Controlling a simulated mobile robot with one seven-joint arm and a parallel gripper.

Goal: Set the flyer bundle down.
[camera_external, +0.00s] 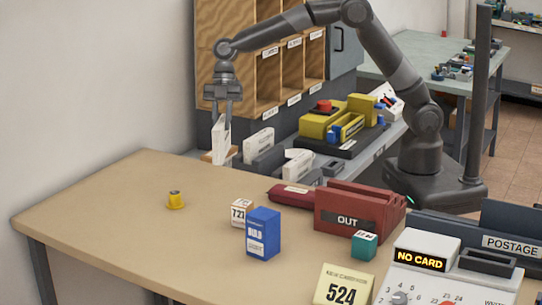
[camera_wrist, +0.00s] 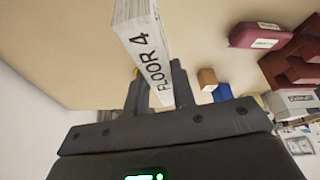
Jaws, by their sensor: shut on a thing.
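The flyer bundle (camera_external: 220,139) is a thin white stack held upright below my gripper (camera_external: 224,110). The gripper hangs over the back edge area of the tan table (camera_external: 110,215), in front of the wooden pigeonholes. Whether the bundle's lower end touches anything behind the table edge is hard to tell.
A yellow object (camera_external: 175,200), a small box marked 721 (camera_external: 240,212), a blue box (camera_external: 263,233), a dark red item (camera_external: 291,195) and a red OUT tray (camera_external: 344,220) stand on the table. White bundles (camera_external: 258,140) stand behind it. The table's left side is mostly clear.

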